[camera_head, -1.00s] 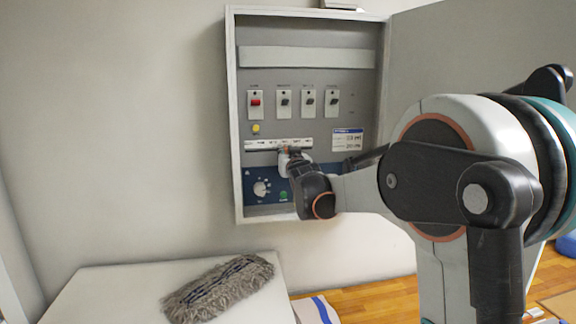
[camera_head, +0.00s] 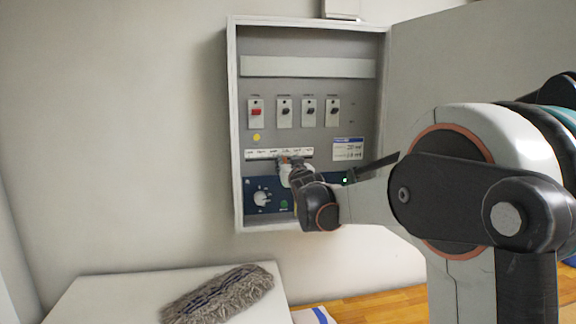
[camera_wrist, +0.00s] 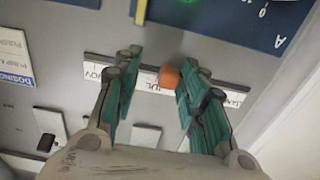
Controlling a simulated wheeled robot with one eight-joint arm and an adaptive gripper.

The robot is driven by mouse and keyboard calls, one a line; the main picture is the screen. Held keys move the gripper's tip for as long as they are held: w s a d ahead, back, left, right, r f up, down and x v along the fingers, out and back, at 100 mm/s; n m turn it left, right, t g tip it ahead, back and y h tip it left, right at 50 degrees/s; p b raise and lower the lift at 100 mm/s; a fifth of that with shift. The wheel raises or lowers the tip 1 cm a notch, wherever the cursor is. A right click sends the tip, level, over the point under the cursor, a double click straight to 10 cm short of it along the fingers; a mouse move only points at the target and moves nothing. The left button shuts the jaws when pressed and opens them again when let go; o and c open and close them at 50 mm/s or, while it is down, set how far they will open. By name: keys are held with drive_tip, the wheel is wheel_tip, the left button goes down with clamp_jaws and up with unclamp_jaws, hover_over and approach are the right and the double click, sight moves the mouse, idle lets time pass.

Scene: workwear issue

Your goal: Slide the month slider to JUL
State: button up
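The month slider's pale label strip (camera_head: 262,154) runs across the middle of the open wall cabinet; it also shows upside down in the wrist view (camera_wrist: 98,72). Its orange knob (camera_wrist: 169,78) sits right beside the printed JUL, just to the right of the letters in the wrist view. My gripper (camera_wrist: 162,66) is at the strip with its two teal fingers apart, one on each side of the knob. The right finger is close to the knob; I cannot tell whether it touches. In the head view my gripper (camera_head: 290,168) hides part of the strip.
A row of switches (camera_head: 284,112) and a yellow button (camera_head: 256,138) lie above the strip. A dial (camera_head: 262,198) on a blue panel lies below. The cabinet door (camera_head: 470,60) stands open at the right. A grey mop head (camera_head: 220,294) lies on a white surface below.

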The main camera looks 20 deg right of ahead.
drive_tip(key=s+a, duration=0.2)
drive_tip(key=s, duration=0.9)
drive_tip(key=shift+w+a, duration=0.1)
